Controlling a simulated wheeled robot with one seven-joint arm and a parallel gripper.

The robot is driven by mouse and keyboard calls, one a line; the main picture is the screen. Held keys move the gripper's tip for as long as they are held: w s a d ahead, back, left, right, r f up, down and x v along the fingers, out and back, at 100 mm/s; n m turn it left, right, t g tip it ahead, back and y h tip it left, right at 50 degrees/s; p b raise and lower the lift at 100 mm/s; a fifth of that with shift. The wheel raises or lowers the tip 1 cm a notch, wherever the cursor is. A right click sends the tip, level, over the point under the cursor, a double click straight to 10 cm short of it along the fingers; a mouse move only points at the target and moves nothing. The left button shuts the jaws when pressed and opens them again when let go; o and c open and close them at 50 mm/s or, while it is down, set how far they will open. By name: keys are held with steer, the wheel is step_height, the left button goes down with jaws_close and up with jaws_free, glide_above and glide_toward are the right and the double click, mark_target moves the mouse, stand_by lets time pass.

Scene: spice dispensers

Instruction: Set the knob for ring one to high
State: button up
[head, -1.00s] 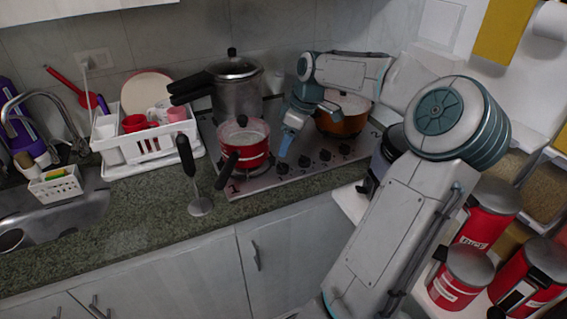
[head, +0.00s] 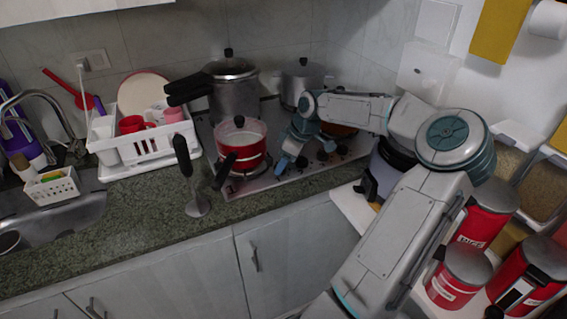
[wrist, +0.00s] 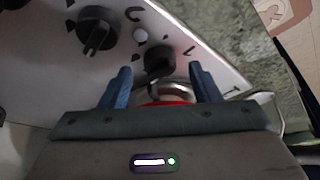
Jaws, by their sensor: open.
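The stove panel (head: 245,183) carries a row of black knobs along its front edge. In the wrist view, one black knob (wrist: 160,59) lies just ahead of my gripper (wrist: 162,76), roughly between the two blue fingertips. The fingers are open and apart, with no visible grip on the knob. A second black knob (wrist: 97,31) is farther left, outside the fingers. Exact contact cannot be told.
A black handle (head: 226,171) sticks out from the red pot toward the front. A pressure cooker (head: 234,98) and grey pot (head: 300,82) stand behind. Red canisters (head: 466,270) are at right.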

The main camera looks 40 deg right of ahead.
steer(key=shift+x, duration=0.75)
steer(key=c, duration=1)
steer(key=m+h, duration=0.1)
steer(key=m, duration=0.1)
steer(key=m+h, duration=0.1)
steer(key=m, duration=0.2)
steer(key=shift+a+m+t+b, duration=0.2)
steer(key=shift+m+t+b, duration=0.1)
steer(key=shift+t+b, duration=0.1)
steer(key=shift+a+m+h+b, duration=0.15)
steer(key=shift+m+h+b, duration=0.8)
steer(key=shift+m, duration=0.95)
steer(key=shift+r+m, duration=0.1)
steer(key=shift+m, duration=0.2)
